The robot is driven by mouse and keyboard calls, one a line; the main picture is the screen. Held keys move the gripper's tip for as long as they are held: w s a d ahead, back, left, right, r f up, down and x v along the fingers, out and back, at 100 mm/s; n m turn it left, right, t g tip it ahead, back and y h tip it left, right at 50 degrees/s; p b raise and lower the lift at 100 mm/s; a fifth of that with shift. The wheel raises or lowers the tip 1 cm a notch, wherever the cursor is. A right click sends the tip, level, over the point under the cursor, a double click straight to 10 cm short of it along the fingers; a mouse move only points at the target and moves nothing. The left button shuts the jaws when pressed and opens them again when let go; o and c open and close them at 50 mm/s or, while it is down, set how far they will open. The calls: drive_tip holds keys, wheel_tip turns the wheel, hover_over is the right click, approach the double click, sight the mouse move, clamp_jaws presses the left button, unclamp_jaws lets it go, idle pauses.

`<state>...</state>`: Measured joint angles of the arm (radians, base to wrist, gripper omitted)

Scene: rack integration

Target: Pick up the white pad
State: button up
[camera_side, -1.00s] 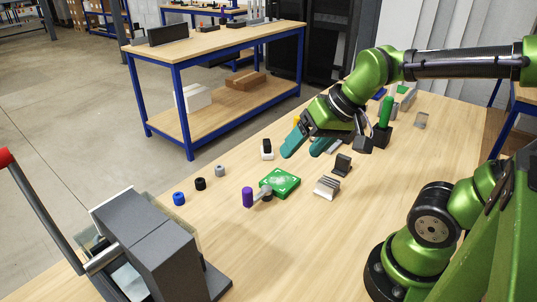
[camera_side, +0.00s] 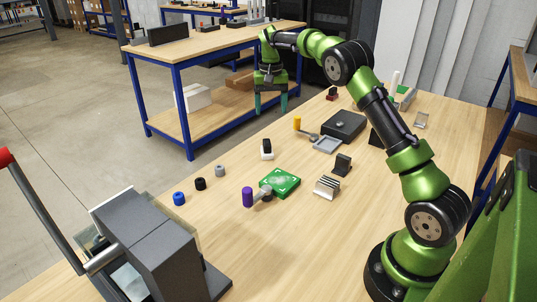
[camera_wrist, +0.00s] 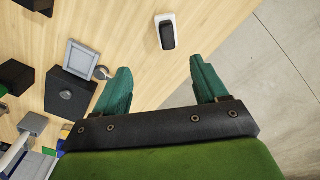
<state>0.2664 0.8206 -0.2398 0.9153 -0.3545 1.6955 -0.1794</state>
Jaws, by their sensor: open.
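The only small pad-like white thing I see is a low white piece with a black top (camera_side: 266,154). It lies on the wooden table near its far left edge, and I cannot tell whether the white and black are separate parts. In the wrist view it (camera_wrist: 160,19) lies flat, ahead of and apart from my fingertips. My gripper (camera_side: 270,106) points down with teal fingers spread and nothing between them. In the side view it appears above and behind the white piece, near the table's far edge. The open fingers also show in the wrist view (camera_wrist: 160,66).
A dark box (camera_side: 344,124), a grey tray (camera_side: 326,145) and a yellow cylinder (camera_side: 297,123) stand behind the white piece. A green board (camera_side: 281,183), a purple cylinder (camera_side: 247,197) and small rings lie in front. A finned block (camera_side: 327,187) stands right.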

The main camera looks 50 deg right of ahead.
drive_tip(key=r, duration=0.2)
approach(267, 142)
drive_tip(key=f, duration=0.4)
drive_tip(key=s+f, duration=0.1)
drive_tip(key=f, duration=0.1)
drive_tip(key=shift+d+f, duration=0.15)
drive_tip(key=shift+d, duration=0.05)
drive_tip(key=shift+w+a+f, duration=0.1)
drive_tip(key=shift+w+f, duration=0.1)
drive_tip(key=shift+f, duration=1.2)
drive_tip(key=shift+w+a+f, duration=0.1)
drive_tip(key=shift+w+f, duration=0.1)
drive_tip(key=shift+f, duration=1.25)
drive_tip(key=c, duration=1.2)
drive_tip(key=shift+r, duration=0.85)
wheel_tip(267, 142, up, 2)
drive_tip(key=shift+s+r, duration=0.1)
drive_tip(key=shift+s, duration=0.05)
drive_tip(key=s+a, duration=0.2)
drive_tip(key=s, duration=0.3)
drive_tip(key=s+a, duration=0.1)
drive_tip(key=s, duration=0.3)
drive_tip(key=s+a+r, duration=0.1)
drive_tip(key=s+a, duration=0.1)
drive_tip(key=s, duration=0.3)
drive_tip(key=shift+s+a+r, duration=0.1)
drive_tip(key=shift+s+a, duration=0.2)
drive_tip(key=shift+s, duration=0.05)
